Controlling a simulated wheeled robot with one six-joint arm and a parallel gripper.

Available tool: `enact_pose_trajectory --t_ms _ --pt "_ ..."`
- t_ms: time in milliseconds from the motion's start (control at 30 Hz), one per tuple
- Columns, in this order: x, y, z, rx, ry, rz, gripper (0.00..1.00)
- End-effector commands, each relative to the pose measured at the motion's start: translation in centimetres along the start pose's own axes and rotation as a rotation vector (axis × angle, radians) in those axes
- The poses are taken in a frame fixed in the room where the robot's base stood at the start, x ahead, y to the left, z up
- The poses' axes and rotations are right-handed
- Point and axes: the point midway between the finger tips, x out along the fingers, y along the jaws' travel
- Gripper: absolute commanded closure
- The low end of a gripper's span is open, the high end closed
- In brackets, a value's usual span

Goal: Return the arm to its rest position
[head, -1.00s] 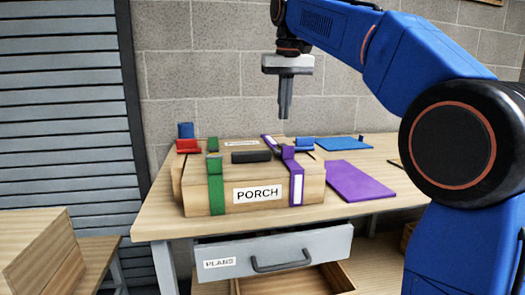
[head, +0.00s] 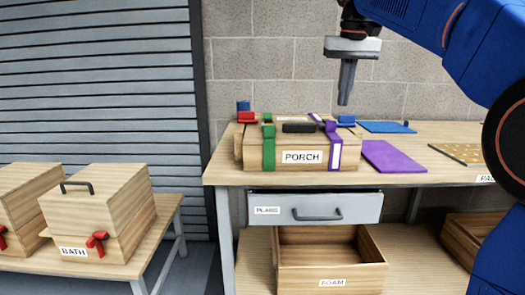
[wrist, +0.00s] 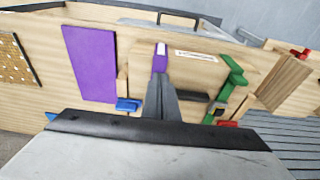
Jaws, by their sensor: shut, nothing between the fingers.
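My gripper (head: 346,82) hangs from my blue arm above the workbench, fingers pointing down and shut with nothing between them. In the head view it is above and a little right of the wooden box labelled PORCH (head: 290,155), well apart from it. In the wrist view the shut fingers (wrist: 160,97) show in front of the box, with the purple strap (wrist: 160,57) beyond their tips. The box is closed, with a green strap (head: 268,145) on its left and a purple strap on its right.
The workbench (head: 420,172) holds a purple panel (head: 393,156), a blue panel (head: 386,127) and a speckled panel (head: 460,152). The PLANS drawer (head: 350,208) is under the top, above the open FOAM crate (head: 332,281). A BATH box (head: 105,215) stands on a bench at left.

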Motion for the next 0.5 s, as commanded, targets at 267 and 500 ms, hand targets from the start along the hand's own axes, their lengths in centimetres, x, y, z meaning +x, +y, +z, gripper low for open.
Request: enact_pose_trajectory --t_ms 267,500 --pt "0.6 0.6 1.7 -0.001 0.011 -0.001 1.0" --pt "1.7 1.4 4.1 -0.001 0.025 -0.003 1.0"
